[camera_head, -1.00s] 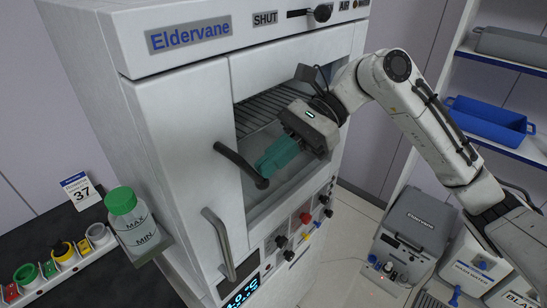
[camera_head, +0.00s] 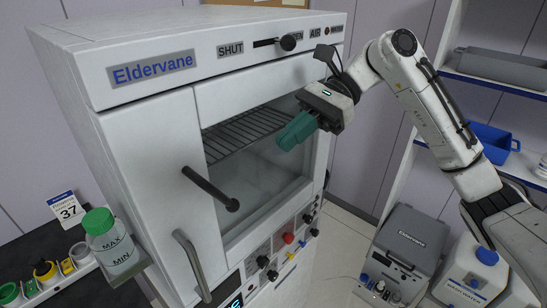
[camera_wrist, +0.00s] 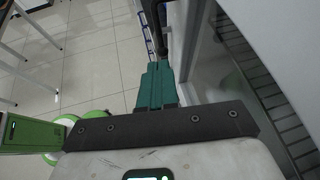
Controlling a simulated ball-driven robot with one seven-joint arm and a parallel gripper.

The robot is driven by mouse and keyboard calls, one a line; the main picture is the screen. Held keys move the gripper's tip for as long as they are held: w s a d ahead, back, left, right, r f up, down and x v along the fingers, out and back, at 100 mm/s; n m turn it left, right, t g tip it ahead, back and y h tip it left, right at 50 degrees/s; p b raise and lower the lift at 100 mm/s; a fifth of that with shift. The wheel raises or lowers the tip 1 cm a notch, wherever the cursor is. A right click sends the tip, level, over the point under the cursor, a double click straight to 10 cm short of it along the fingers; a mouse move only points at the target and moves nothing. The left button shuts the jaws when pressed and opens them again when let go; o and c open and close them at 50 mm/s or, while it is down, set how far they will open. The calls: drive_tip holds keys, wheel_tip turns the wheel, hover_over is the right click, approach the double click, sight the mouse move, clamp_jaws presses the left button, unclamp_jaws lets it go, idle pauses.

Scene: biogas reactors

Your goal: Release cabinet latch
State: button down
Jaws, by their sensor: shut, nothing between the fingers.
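The white cabinet marked Eldervane (camera_head: 152,71) fills the left and middle of the head view. A dark bar handle (camera_head: 210,188) juts from its front, beside the window edge. Which part is the latch is not labelled.
A grey curved handle (camera_head: 190,266) is lower on the cabinet front. Knobs (camera_head: 287,238) line the panel below the window. A green-capped bottle (camera_head: 109,246) stands on a ledge at left. Shelves with a blue bin (camera_head: 492,142) and grey equipment (camera_head: 405,250) are at right.

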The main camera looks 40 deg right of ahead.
drive_tip(key=shift+v, duration=1.1)
